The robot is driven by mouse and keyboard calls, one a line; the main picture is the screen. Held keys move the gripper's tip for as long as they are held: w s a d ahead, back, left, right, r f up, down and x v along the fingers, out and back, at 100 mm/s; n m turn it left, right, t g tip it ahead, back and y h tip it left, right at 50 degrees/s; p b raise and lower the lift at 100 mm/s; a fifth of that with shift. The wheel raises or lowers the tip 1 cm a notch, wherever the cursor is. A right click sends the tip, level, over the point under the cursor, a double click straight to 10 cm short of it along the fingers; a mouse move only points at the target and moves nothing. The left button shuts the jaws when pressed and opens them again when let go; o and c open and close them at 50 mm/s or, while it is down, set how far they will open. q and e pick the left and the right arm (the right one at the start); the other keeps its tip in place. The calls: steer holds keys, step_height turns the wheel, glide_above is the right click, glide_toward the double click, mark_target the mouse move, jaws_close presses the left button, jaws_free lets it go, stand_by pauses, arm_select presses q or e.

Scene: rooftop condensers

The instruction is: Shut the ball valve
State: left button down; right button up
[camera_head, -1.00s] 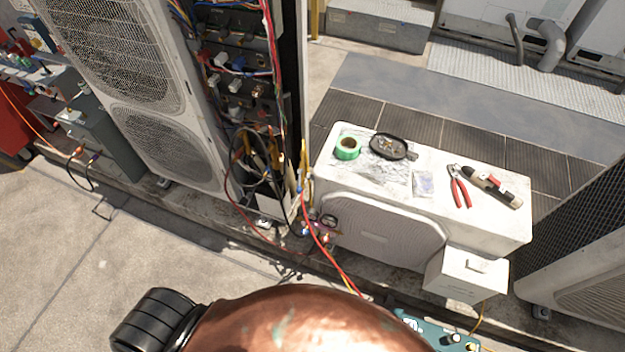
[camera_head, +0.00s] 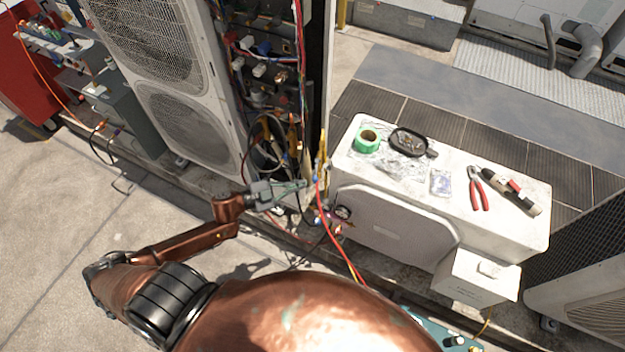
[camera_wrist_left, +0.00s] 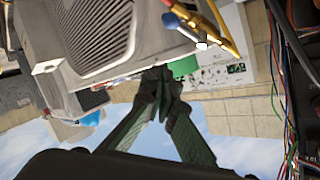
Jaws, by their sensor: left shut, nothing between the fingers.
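My left gripper (camera_head: 302,184) reaches in from the left, beside the open wiring bay of the tall unit. Its green fingers are shut and empty, and their dark tips (camera_wrist_left: 163,80) meet in the left wrist view. Brass-yellow fittings (camera_head: 322,160) stand just right of the gripper, between the tall unit and the low white unit. Brass fittings with blue and red parts (camera_wrist_left: 205,24) also show at the top of the left wrist view, apart from the fingertips. I cannot tell which part is the ball valve or how its handle stands. My right gripper is not in view.
Red and yellow hoses (camera_head: 323,215) hang in front of the fittings, near a gauge set (camera_head: 342,213). Concrete at left is clear.

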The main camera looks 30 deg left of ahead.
mark_target(315, 179)
arm_select(q)
steer(key=x, duration=0.3)
steer(key=f+b+x, duration=0.1)
steer(key=x, duration=0.2)
steer(key=a+b+x, duration=0.1)
steer(key=x, duration=0.2)
steer(key=shift+w+f, duration=0.15)
steer(key=shift+f, duration=0.25)
steer(key=shift+a+f, duration=0.35)
steer(key=shift+a, duration=0.2)
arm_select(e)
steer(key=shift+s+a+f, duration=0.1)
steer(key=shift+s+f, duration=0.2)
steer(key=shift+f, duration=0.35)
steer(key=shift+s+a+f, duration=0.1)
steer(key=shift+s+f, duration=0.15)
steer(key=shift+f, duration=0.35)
arm_select(q)
steer(key=shift+a, duration=0.1)
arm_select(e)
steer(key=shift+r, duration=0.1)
